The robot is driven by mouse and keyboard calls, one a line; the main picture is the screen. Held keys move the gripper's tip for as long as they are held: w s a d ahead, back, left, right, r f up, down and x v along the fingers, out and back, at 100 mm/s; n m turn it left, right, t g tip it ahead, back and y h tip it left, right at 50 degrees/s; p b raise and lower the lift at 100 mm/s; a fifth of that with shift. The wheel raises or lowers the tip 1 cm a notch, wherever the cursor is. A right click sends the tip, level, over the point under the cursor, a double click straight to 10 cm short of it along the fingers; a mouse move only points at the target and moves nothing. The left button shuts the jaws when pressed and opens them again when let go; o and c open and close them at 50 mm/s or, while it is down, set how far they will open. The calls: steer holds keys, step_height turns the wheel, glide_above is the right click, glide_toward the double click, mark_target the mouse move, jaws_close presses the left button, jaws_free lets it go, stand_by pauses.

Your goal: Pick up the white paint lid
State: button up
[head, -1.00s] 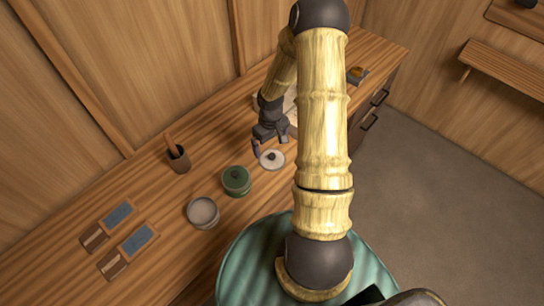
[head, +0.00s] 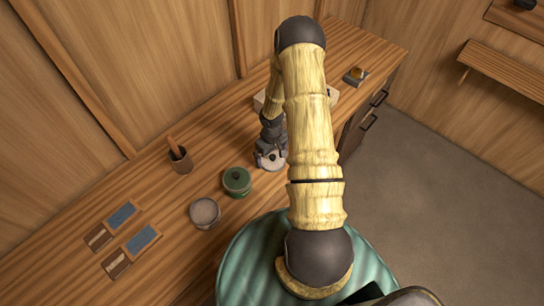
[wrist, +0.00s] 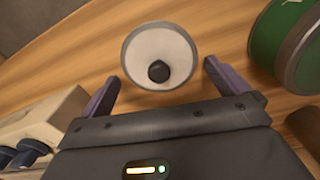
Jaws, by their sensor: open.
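My gripper is open and empty. Whether the fingertips reach down to the lid's height is hard to tell.
A green lidded pot (head: 237,182) stands close to the left of the lid, and an open pale pot (head: 204,212) farther left. A brown cup (head: 180,160) with a stick stands behind. A pale box with dark knobs (wrist: 40,125) is near one finger.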

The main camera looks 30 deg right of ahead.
mark_target(272, 155)
steer(key=shift+f, duration=0.4)
steer(key=shift+s+f, duration=0.1)
steer(key=shift+s, duration=0.05)
steer(key=shift+d, duration=0.1)
steer(key=c, duration=0.7)
step_height(272, 155, up, 10)
steer(key=shift+f+b, duration=0.1)
steer(key=shift+b, duration=0.95)
